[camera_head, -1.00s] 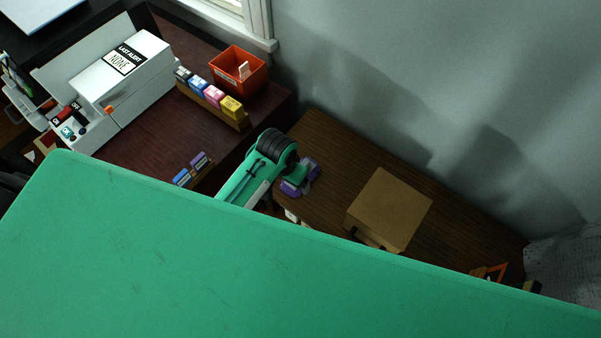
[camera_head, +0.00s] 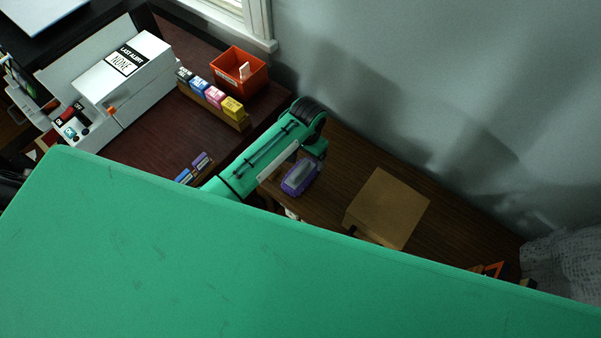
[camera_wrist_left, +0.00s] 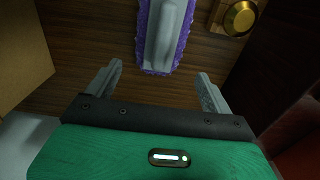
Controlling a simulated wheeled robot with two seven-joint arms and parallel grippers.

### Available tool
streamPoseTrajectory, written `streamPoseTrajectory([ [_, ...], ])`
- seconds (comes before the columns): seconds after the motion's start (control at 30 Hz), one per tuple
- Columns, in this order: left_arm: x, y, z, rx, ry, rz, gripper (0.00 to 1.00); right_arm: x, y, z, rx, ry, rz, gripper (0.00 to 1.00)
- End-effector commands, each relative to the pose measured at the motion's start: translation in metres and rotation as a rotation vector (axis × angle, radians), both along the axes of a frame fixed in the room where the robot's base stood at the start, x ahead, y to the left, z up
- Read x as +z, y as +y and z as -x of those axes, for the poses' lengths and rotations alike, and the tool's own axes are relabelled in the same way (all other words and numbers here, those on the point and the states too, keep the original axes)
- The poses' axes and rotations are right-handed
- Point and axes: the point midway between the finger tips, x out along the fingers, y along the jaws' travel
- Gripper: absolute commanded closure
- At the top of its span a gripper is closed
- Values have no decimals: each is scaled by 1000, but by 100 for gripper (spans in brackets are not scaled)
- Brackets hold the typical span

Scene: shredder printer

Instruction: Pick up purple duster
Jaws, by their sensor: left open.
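The purple duster (camera_head: 300,177) lies on the brown wooden table, with a grey top and purple rim. In the left wrist view the duster (camera_wrist_left: 163,38) lies ahead of my left gripper (camera_wrist_left: 160,76), roughly between the lines of its two fingers and beyond their tips. The gripper is open and empty, and I see no contact with the duster. In the head view my green left arm reaches over the table edge beside the duster, and its fingers are hard to make out there. My right gripper is not in view.
A cardboard box (camera_head: 389,208) stands on the table right of the duster. A brass round knob or disc (camera_wrist_left: 239,18) is near the duster in the wrist view. An orange bin (camera_head: 238,72), coloured cartridges (camera_head: 213,96) and a white machine (camera_head: 124,68) are on the desk at left.

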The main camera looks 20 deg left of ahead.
Motion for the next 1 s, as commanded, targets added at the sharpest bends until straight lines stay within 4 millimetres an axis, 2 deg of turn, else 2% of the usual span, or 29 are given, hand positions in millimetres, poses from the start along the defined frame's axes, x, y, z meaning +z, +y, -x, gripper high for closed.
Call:
streamPoseTrajectory([
  [0.23, -16, -1, 1, 0, 2, 0, 15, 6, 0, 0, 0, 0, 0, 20],
  [0.53, -54, -2, 1, -1, 0, 0, 15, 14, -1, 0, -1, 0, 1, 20],
  [0.83, -60, -2, 1, -1, -2, 1, 15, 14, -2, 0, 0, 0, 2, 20],
  [0.87, -60, -2, 1, -1, -2, 1, 17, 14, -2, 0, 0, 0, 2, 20],
  [1.0, -59, -2, 1, -1, -1, 0, 45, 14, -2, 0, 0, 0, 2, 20],
])
